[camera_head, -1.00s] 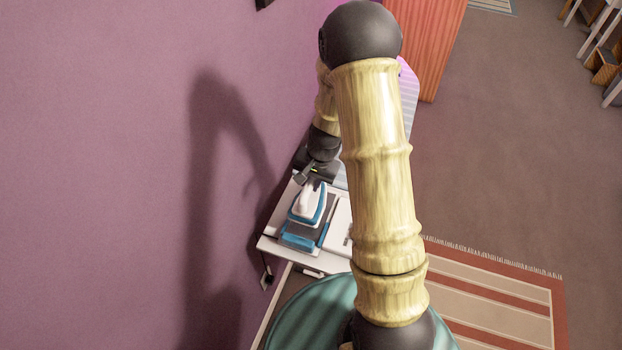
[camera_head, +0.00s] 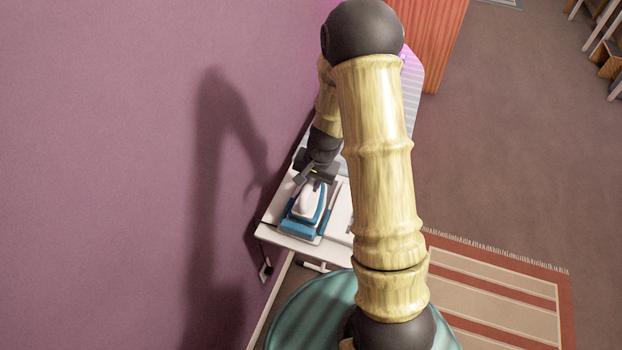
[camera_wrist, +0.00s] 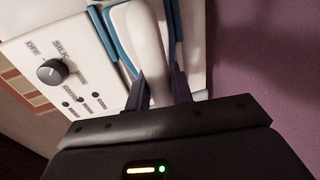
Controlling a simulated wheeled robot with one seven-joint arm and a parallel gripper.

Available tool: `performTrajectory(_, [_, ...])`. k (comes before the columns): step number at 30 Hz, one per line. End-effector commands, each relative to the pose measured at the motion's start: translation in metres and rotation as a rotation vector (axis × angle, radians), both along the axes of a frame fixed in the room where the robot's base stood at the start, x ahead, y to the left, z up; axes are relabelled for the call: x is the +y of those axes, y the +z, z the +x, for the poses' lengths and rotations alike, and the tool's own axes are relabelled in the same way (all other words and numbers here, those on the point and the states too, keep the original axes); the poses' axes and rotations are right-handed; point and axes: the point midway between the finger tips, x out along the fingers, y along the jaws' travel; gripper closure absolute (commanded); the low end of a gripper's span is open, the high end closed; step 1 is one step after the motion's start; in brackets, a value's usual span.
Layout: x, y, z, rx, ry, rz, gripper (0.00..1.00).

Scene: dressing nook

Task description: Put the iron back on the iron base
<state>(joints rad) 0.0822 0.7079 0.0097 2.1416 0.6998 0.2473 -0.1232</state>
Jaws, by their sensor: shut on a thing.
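The iron (camera_head: 309,201), white on top with a blue body, is at the near end of the ironing table. My gripper (camera_head: 313,183) is at its far side in the head view. In the wrist view, my gripper's dark fingers (camera_wrist: 161,88) stand on either side of the iron's white handle (camera_wrist: 148,45) and are shut on it. The iron base (camera_head: 298,229), with a blue near part, shows under and in front of the iron. I cannot tell whether the iron touches it. A white panel with a black dial (camera_wrist: 52,71) lies beside the iron in the wrist view.
The white ironing table (camera_head: 274,211) runs along the purple wall (camera_head: 110,170) on the left. A cord and plug (camera_head: 265,270) hang at its near corner. A striped rug (camera_head: 490,290) and open floor lie to the right. My arm hides part of the table.

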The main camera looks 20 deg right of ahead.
Motion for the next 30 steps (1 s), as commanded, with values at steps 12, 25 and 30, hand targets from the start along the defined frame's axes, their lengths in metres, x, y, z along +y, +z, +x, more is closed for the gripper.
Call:
performTrajectory(12, [0.000,0.000,0.000,-0.001,0.000,0.000,0.56])
performTrajectory(25, [0.000,0.004,-0.001,0.001,0.001,0.000,0.52])
performTrajectory(30, [-0.003,0.023,-0.002,-0.002,0.002,-0.001,0.52])
